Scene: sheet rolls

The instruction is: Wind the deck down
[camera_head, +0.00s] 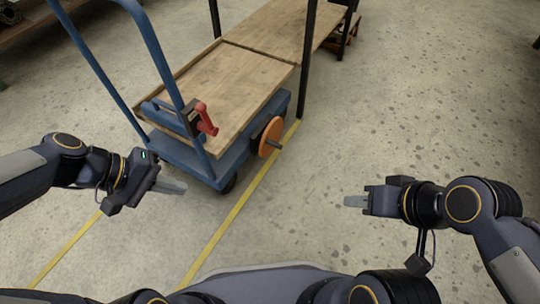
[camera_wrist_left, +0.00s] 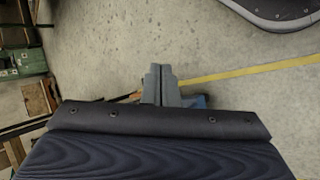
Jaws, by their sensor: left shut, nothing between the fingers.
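A blue cart (camera_head: 196,160) with a wooden deck (camera_head: 225,85) stands left of centre in the head view. An orange handwheel (camera_head: 266,135) with a dark hub pin is on its near right side. A red lever (camera_head: 205,119) sits on a dark bracket at the push-handle post. My left gripper (camera_head: 183,188) is shut and empty, below and left of the cart's near corner, touching nothing. Its closed fingers (camera_wrist_left: 162,85) also show in the left wrist view. My right gripper (camera_head: 347,201) is right of the cart, apart from it, and looks shut and empty.
The cart's blue push handle (camera_head: 84,62) rises on the left. A second wooden surface (camera_head: 268,26) adjoins the deck's far edge, with a dark post (camera_head: 307,60) beside it. A yellow line (camera_head: 235,209) runs along the floor. The floor to the right is clear.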

